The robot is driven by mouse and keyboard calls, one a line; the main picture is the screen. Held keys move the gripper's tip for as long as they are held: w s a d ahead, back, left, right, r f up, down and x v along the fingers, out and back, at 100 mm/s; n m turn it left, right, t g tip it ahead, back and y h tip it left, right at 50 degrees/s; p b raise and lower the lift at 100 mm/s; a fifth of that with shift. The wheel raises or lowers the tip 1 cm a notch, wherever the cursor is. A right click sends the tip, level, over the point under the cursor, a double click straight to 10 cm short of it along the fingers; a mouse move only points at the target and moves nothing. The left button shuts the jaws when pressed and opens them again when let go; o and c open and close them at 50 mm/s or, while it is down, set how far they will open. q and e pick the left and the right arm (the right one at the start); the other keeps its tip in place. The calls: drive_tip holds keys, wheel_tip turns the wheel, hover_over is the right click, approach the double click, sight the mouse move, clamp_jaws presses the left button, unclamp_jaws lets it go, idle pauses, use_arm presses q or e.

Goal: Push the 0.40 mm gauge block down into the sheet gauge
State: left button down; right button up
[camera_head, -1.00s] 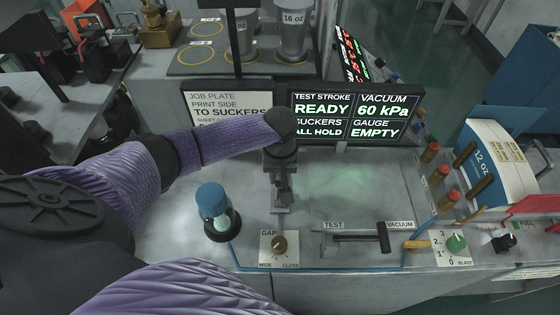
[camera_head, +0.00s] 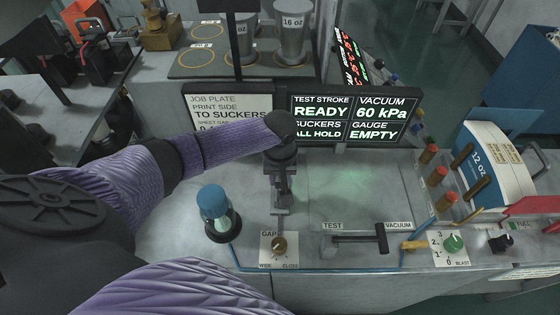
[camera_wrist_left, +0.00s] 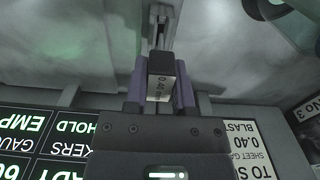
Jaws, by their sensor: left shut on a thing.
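My left gripper (camera_head: 281,192) points down at the middle of the grey bench. In the left wrist view its purple-sided fingers (camera_wrist_left: 160,92) are shut on the 0.40 mm gauge block (camera_wrist_left: 160,78), a dark block with a pale label reading 0.40. The sheet gauge (camera_wrist_left: 161,28) shows as a narrow metal piece with a slot, just beyond the block; in the head view its grey body (camera_head: 280,209) is partly behind my fingers. Whether the block touches the gauge is hard to tell. The display (camera_head: 345,119) reads GAUGE EMPTY. My right gripper is not in view.
A blue-capped bottle (camera_head: 213,203) stands left of the gauge. The gap knob (camera_head: 279,244) is in front, and the test/vacuum lever (camera_head: 382,238) is to the right.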

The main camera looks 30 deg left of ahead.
sight(280, 188)
use_arm(q)
drive_tip(key=shift+f+b, duration=1.3)
drive_tip(key=shift+f, duration=0.95)
drive_tip(key=shift+c, duration=1.9)
unclamp_jaws()
wheel_tip(280, 188, up, 10)
drive_tip(key=p, duration=0.2)
drive_tip(key=shift+p, duration=0.35)
